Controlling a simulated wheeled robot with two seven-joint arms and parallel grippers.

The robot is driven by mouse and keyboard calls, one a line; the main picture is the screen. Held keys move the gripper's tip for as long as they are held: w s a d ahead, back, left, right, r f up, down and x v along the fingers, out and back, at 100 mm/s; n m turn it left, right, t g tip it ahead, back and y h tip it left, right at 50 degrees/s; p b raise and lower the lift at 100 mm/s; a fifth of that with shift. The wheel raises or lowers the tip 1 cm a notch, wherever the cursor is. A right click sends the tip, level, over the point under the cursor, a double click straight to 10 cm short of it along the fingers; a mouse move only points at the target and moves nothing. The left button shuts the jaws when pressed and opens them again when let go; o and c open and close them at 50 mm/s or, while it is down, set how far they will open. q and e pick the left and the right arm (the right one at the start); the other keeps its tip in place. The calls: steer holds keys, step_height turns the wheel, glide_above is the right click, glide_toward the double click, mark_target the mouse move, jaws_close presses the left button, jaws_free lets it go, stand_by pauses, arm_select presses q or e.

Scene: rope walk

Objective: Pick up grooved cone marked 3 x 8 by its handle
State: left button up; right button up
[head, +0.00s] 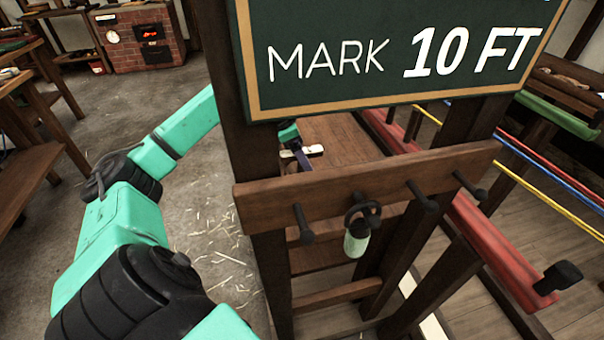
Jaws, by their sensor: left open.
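I cannot make out a grooved cone or the marking 3 x 8 in the head view. A small pale green object with a dark ring-like top (356,241) hangs from a peg on the wooden peg rail (265,208); I cannot tell what it is, and no marking on it is readable. My left gripper (302,155) is open, behind the peg rail and below the sign, near a brown wooden surface (345,140). The sign's post hides part of my left arm. I cannot see anything between the fingers. My right gripper is not in view.
A dark green sign reading MARK 10 FT (330,85) stands close in front on dark wooden posts. Several bare pegs stick out of the rail. Coloured ropes (560,180) and red rails (490,240) run at right. A brick stove (140,45) stands far back; open straw-strewn floor lies left.

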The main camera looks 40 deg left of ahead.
arm_select(q)
steer(key=shift+w+f, duration=0.3)
steer(key=shift+f, duration=0.1)
jaws_close()
stand_by(1.1)
